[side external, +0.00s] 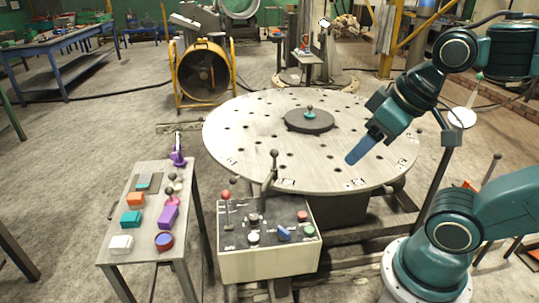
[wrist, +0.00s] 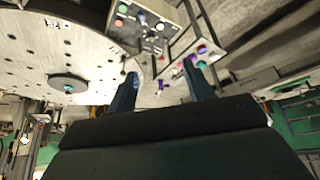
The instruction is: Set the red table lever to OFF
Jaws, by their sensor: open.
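A lever with a red ball knob (side external: 226,194) stands roughly upright at the left end of the control box (side external: 262,264). Small white labels lie near its base, too small to read. My gripper (side external: 354,158) is above the right part of the round perforated table, well to the right of the red lever and touching nothing. In the wrist view my gripper (wrist: 161,70) has its two fingers spread apart with nothing between them. The control box (wrist: 146,30) also shows there, small and beyond the fingertips.
The box also carries a taller dark-knobbed lever (side external: 274,155), a blue knob (side external: 284,232) and several buttons. The round table (side external: 245,125) has a dark hub (side external: 309,119). A side table (side external: 150,252) at left holds several coloured blocks and a purple clamp-like piece (side external: 178,150). The air above the box is clear.

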